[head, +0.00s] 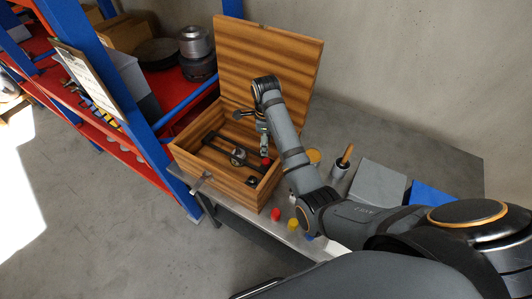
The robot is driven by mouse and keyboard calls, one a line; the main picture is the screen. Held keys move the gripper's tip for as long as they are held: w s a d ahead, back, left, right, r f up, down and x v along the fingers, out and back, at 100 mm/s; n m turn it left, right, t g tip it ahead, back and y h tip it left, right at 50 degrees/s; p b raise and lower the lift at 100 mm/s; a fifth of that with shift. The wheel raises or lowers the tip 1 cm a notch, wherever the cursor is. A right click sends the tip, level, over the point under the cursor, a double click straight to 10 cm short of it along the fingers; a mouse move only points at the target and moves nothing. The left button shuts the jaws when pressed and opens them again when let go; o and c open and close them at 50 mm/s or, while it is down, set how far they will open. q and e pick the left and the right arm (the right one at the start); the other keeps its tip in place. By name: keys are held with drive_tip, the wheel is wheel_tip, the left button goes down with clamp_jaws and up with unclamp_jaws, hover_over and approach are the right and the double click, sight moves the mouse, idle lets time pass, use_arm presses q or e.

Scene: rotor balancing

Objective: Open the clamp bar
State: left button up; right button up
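A wooden box (224,181) with its lid raised stands on the table. Inside it lies a dark bar (217,147), which looks like the clamp bar, with a round metal part (238,157) near its middle. I cannot tell whether the bar is latched. A small red part (266,161) is at the bar's right. My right arm reaches in from the right, and its gripper (252,130) hangs over the box, above and apart from the bar. Its fingers look spread and empty. It hides part of the box's inside. My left gripper is not in view.
The raised lid (262,55) stands behind my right gripper. Red (276,214) and yellow (292,225) pieces lie at the table's front edge. A cup with a wooden handle (345,156), a grey block (378,183) and a blue block (428,197) stand right. A shelf rack (165,150) stands left.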

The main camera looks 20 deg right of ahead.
sight(266, 161)
wheel_tip(266, 161, down, 5)
drive_tip(key=shift+s+f+p, duration=0.1)
drive_tip(key=shift+s+p, duration=0.05)
drive_tip(key=shift+p, duration=0.65)
drive_tip(key=f, duration=0.4)
drive_tip(key=shift+w+d+p, duration=0.1)
drive_tip(key=shift+w+p, duration=0.2)
drive_tip(key=shift+p, duration=0.05)
drive_tip(key=shift+f, duration=0.25)
drive_tip(key=shift+s, duration=0.15)
drive_tip(key=shift+c, duration=0.9)
drive_tip(key=c, duration=0.7)
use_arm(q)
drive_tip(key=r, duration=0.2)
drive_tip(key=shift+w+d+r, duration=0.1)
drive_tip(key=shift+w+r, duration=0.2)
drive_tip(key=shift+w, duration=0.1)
use_arm(e)
clamp_jaws()
